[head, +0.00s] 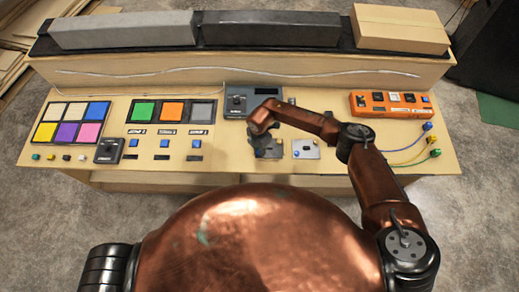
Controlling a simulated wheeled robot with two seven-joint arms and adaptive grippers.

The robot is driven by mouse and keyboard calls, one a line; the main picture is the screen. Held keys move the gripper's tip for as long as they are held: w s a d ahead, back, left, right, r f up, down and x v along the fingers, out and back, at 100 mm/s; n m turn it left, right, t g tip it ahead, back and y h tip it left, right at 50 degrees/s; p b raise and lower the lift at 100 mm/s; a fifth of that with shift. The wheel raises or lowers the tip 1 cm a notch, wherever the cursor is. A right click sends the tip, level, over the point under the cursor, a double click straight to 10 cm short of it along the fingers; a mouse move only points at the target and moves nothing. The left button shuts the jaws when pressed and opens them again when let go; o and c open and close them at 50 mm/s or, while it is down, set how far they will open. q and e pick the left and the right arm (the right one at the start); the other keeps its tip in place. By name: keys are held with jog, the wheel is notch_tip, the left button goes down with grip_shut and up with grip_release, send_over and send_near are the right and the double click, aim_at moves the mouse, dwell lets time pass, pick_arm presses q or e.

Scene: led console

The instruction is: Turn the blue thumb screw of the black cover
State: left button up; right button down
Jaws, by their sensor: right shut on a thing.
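The black cover (270,153) is a small dark plate on the console's middle section, partly hidden by my right gripper. My right gripper (259,144) points down over its left part and is shut. The blue thumb screw cannot be made out; the shut fingers cover the spot where they meet the cover. My left gripper is out of view.
A grey box with a dial (238,103) stands behind. Coloured panels (72,121) are at left, an orange switch strip (391,104) and cables at right.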

jog(key=shift+w+a+r, duration=0.1)
jog(key=shift+w+r, duration=0.1)
jog(key=c, duration=2.1)
grip_release()
jog(key=o, duration=0.3)
jog(key=shift+s+f, duration=0.15)
jog(key=shift+o, duration=0.2)
notch_tip(320, 180, up, 12)
